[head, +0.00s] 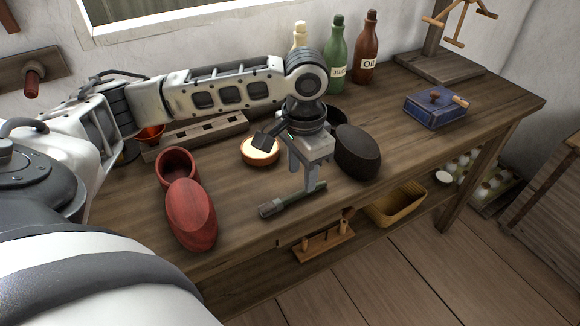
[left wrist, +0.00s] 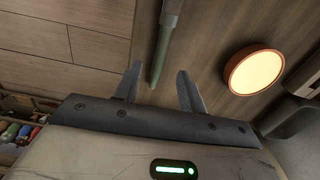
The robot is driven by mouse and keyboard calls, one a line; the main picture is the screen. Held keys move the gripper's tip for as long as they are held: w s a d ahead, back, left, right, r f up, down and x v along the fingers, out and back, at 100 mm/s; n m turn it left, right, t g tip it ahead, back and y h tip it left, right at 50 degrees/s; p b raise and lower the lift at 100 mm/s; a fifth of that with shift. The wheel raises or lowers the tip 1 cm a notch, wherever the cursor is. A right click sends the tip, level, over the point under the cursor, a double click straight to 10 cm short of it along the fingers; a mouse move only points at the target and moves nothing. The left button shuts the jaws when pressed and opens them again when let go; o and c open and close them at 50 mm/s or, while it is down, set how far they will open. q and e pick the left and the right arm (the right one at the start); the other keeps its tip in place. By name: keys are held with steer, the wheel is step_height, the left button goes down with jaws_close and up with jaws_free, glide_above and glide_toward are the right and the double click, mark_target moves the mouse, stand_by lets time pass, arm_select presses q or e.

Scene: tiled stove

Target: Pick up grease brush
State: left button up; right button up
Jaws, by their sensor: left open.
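The grease brush (head: 285,202) lies on the wooden table near its front edge, with a dark green handle and a thicker grey-green end toward the left. My left gripper (head: 302,182) points down over it, open and empty. In the left wrist view, the green handle end of the brush (left wrist: 160,55) shows between the two open fingers of the left gripper (left wrist: 158,75), with gaps on both sides. I cannot tell how far the fingertips are above the table. My right gripper is in neither view.
Beside the gripper stand a round tin with a pale top (head: 261,150) and a dark oval brush-like object (head: 358,152). A red oval container (head: 190,215) is at the left. Bottles (head: 338,52) stand at the back, and a blue box (head: 435,110) is at the right.

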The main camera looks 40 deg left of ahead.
mark_target(302, 191)
arm_select(q)
step_height(302, 191, down, 5)
steer(key=shift+r+b, duration=0.15)
steer(key=shift+b, duration=0.15)
steer(key=shift+c, duration=0.3)
jaws_close()
steer(key=shift+r, duration=0.15)
